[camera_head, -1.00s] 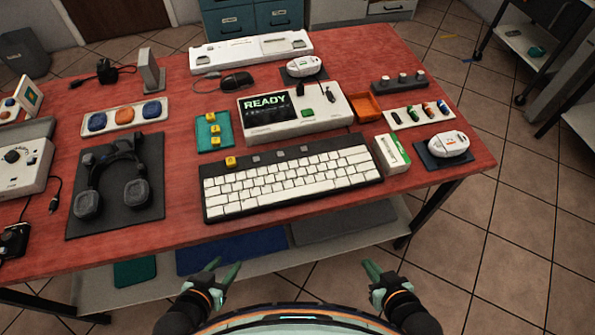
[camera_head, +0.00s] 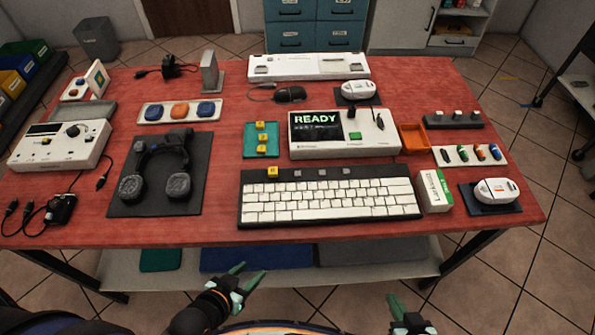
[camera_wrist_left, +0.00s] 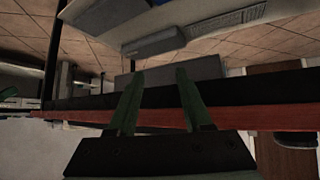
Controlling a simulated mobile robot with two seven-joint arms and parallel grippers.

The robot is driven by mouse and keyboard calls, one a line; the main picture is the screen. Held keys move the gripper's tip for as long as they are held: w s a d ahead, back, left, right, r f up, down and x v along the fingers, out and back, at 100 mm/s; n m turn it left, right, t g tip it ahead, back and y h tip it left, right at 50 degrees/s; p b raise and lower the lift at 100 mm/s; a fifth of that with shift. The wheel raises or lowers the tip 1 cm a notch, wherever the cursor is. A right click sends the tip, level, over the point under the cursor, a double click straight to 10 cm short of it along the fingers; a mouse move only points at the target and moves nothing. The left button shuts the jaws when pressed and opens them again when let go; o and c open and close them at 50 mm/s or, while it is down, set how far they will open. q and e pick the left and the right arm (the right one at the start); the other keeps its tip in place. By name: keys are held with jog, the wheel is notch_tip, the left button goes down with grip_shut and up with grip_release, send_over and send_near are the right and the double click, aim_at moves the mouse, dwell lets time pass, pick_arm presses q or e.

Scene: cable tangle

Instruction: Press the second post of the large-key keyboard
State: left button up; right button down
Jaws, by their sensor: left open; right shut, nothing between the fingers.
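The large-key keyboard (camera_head: 330,203) lies on the red table near its front edge, white keys on a dark case. Along its dark top strip stand a yellow keycap (camera_head: 272,172) at the left, then small grey posts; the second position from the left is a grey post (camera_head: 297,173). My left gripper (camera_head: 243,276) is in front of the table edge, below and left of the keyboard, apart from it. In the left wrist view its two fingers (camera_wrist_left: 158,80) are spread and empty. My right gripper (camera_head: 394,303) is low in front of the table, shut and empty.
A teal tray (camera_head: 248,148) with yellow keycaps and a console reading READY (camera_head: 300,148) stand behind the keyboard. A green-white box (camera_head: 434,190) is close to its right end. Headphones on a dark mat (camera_head: 194,200) lie to the left. Red table shows between mat and keyboard.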

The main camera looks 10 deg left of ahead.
pick_arm(q)
grip_shut()
dwell(1.5)
